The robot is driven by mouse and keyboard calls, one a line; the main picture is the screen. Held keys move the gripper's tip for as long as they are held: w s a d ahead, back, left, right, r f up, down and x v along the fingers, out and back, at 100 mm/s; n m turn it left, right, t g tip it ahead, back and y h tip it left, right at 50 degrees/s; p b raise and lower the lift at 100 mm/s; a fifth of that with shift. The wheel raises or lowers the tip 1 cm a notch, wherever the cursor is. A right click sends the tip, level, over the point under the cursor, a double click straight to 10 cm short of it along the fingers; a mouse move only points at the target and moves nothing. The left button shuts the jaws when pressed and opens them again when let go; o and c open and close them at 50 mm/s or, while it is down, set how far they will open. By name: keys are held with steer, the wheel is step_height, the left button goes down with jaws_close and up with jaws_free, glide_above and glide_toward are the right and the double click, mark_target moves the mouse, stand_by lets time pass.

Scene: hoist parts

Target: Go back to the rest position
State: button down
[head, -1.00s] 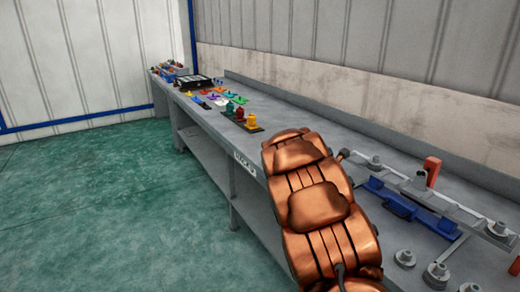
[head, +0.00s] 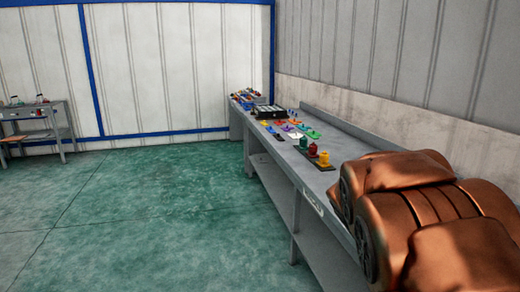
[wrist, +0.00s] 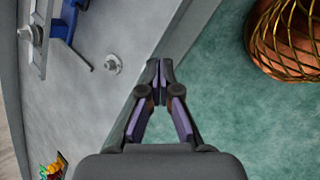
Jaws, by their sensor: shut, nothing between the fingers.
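My gripper (wrist: 159,72) shows in the wrist view, with its two fingertips together and nothing between them. It is above the front edge of the long grey workbench (wrist: 95,95), with the green floor to the right. In the head view my copper-coloured arm covers the near right end of the workbench (head: 285,172), and the gripper itself is hidden there.
Small coloured parts (head: 297,133) and a dark tray (head: 270,112) stand along the bench. A blue part (wrist: 66,22) and a small grey fitting (wrist: 113,64) lie near my gripper. Another table (head: 40,112) stands far left. The green floor (head: 150,210) is clear.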

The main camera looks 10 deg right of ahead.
steer(key=s+a+m+y+p, duration=0.2)
steer(key=s+a, duration=0.6)
steer(key=a, duration=0.4)
steer(key=s+a+r+m+y+p, duration=0.1)
steer(key=s+a+m+y, duration=0.3)
steer(key=s+a, duration=0.4)
steer(key=a+y+p, duration=0.1)
steer(key=a, duration=0.4)
steer(key=shift+s+r+g, duration=0.25)
steer(key=shift+s+g, duration=0.05)
